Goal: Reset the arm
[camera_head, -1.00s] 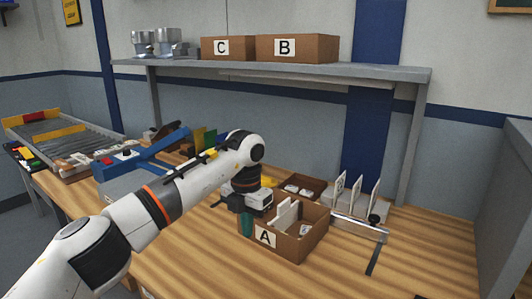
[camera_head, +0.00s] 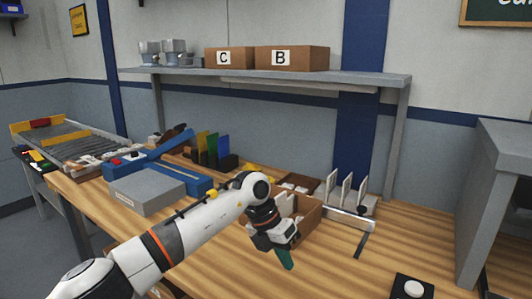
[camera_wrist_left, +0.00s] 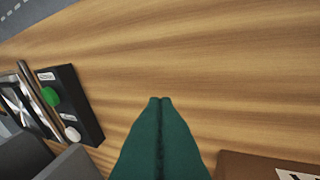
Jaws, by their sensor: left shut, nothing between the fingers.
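My left arm reaches in from the left over the wooden workbench (camera_head: 350,272) in the head view. Its gripper (camera_head: 286,262) has green fingers pointing down, in front of the box marked A (camera_head: 310,222), which the wrist partly hides. In the left wrist view the green fingers (camera_wrist_left: 160,104) are pressed together with nothing between them, above bare wood. A corner of box A (camera_wrist_left: 245,168) shows at the lower right there. My right gripper is in neither view.
Boxes C (camera_head: 229,58) and B (camera_head: 292,58) stand on the shelf (camera_head: 280,79). White upright plates (camera_head: 346,190) stand behind box A. A grey box (camera_head: 147,191) lies at the left. A black button panel (camera_head: 412,287) is at the front right. The right bench surface is mostly clear.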

